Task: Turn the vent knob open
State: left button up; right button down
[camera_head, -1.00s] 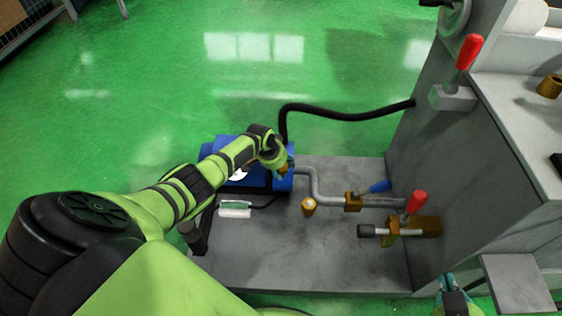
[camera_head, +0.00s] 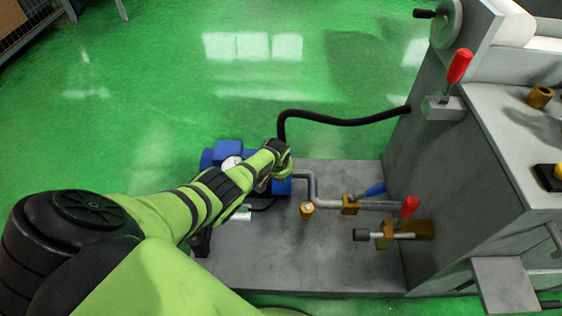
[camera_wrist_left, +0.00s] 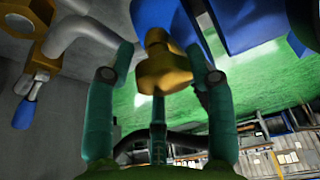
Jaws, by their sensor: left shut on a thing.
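The knob sits next to the blue pump body (camera_wrist_left: 240,22). In the head view my left arm reaches to the right end of the blue pump (camera_head: 228,150). There my wrist hides the knob and the fingers. My right gripper is not in view.
A grey bent pipe (camera_head: 313,187) runs from the pump to a brass valve with a blue lever (camera_head: 375,190). A brass fitting (camera_head: 307,209) stands on the grey base (camera_head: 300,265). A red-handled valve (camera_head: 408,208) is at right. A black hose (camera_head: 340,121) arches behind.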

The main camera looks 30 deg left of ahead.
pick_arm(q)
jog(key=shift+w+a+r+n+y, duration=0.3)
jog(key=shift+w+a+r+n, duration=0.15)
jog(key=shift+n, duration=0.25)
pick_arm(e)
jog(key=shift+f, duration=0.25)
pick_arm(q)
jog(key=o, duration=1)
jog(key=shift+o, duration=0.2)
jog(key=shift+f, duration=0.1)
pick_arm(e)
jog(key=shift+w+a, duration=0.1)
pick_arm(q)
jog(key=shift+s+d+f, duration=0.15)
jog(key=shift+s, duration=0.1)
jog(key=shift+d, duration=0.1)
